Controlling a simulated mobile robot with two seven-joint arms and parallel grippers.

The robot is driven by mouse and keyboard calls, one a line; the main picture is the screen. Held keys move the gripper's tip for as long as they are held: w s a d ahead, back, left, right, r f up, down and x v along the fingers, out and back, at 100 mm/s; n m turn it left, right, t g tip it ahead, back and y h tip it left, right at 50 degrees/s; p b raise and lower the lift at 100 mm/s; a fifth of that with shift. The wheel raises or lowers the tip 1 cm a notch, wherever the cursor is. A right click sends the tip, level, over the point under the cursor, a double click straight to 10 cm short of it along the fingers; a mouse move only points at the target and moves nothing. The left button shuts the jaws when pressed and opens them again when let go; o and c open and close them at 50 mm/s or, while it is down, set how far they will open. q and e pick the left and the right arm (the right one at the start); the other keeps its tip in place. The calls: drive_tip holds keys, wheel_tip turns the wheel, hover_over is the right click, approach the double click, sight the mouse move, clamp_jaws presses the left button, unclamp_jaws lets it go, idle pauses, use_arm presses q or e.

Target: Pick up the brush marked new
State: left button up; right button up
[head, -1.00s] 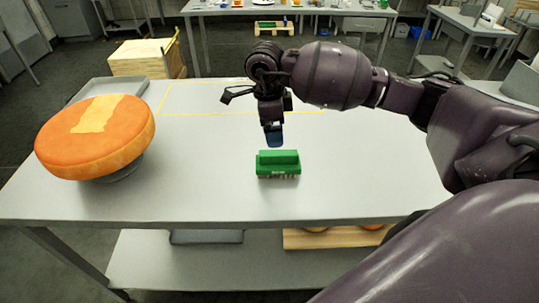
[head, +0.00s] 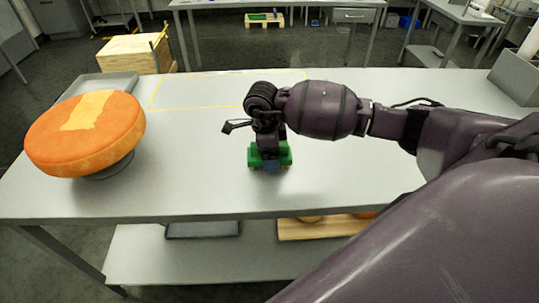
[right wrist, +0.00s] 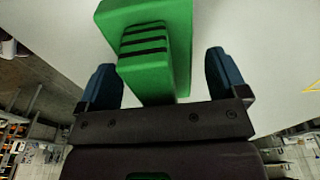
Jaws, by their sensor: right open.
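The green brush (head: 284,157) lies on the grey table, partly hidden behind my right gripper in the head view. In the right wrist view the green brush (right wrist: 150,50) shows a raised grip with dark stripes, and this grip reaches between the two blue fingertips. My right gripper (head: 270,163) is open, and in the right wrist view its fingers (right wrist: 163,78) stand on either side of the grip with a gap on each side. I cannot read any marking on the brush now. My left gripper is not in view.
A large orange cheese wheel (head: 85,140) sits on a round stand at the table's left. A grey tray (head: 105,82) lies behind it. A yellow outlined area (head: 200,92) marks the table's back. The table (head: 190,180) around the brush is clear.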

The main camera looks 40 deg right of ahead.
drive_tip(key=shift+c, duration=0.3)
drive_tip(key=c, duration=1)
wheel_tip(320, 180, up, 20)
drive_tip(key=shift+c, duration=0.2)
drive_tip(key=o, duration=0.4)
drive_tip(key=shift+c, duration=1.1)
